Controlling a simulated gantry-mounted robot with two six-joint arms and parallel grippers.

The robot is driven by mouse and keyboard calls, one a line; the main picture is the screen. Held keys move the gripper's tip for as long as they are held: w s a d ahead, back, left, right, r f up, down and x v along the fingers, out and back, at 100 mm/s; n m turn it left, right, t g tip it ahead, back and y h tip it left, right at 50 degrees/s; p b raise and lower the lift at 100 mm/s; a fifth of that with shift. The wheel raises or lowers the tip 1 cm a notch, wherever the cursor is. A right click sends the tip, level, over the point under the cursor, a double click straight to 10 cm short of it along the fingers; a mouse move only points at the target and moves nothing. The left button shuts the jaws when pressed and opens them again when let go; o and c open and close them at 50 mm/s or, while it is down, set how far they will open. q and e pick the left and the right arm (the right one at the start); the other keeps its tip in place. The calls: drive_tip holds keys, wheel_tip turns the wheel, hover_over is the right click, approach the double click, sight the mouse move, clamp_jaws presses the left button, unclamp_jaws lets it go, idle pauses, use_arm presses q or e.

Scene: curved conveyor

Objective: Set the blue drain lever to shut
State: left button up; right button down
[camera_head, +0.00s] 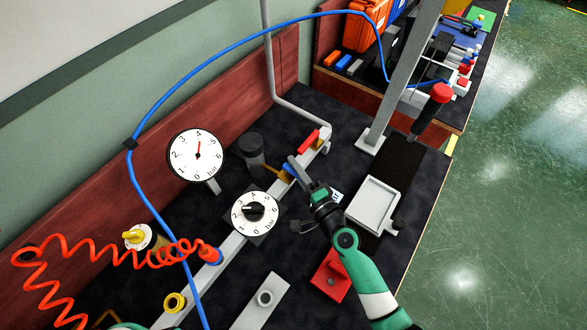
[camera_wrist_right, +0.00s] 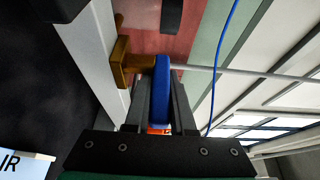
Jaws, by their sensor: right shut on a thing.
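The blue drain lever (camera_head: 287,169) is on the brass valve at the side of the pale rail, and is largely covered by my right gripper (camera_head: 296,166). In the right wrist view the blue lever (camera_wrist_right: 162,88) stands upright between the two fingers (camera_wrist_right: 161,110), with the brass valve body (camera_wrist_right: 123,64) to its left. My right gripper is shut on the lever. The lever's exact angle to the rail is hard to tell. My left gripper does not show.
A red lever (camera_head: 309,142) sits just beyond on the same rail (camera_head: 236,241). A dark cylinder (camera_head: 252,152), a dial gauge (camera_head: 198,155) and a numbered knob dial (camera_head: 254,213) stand close by. A white tray (camera_head: 373,203) lies to the right. A coiled red hose (camera_head: 95,245) is at left.

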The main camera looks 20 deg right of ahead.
idle(0.3)
drive_tip(key=c, duration=0.8)
unclamp_jaws()
drive_tip(key=shift+o, duration=0.2)
drive_tip(key=shift+s, duration=0.1)
drive_tip(key=shift+s+d, duration=0.15)
drive_tip(key=shift+s, duration=0.25)
drive_tip(key=s+d+p, duration=0.1)
drive_tip(key=s+d, duration=0.1)
drive_tip(key=s, duration=0.8)
drive_tip(key=shift+s, duration=0.2)
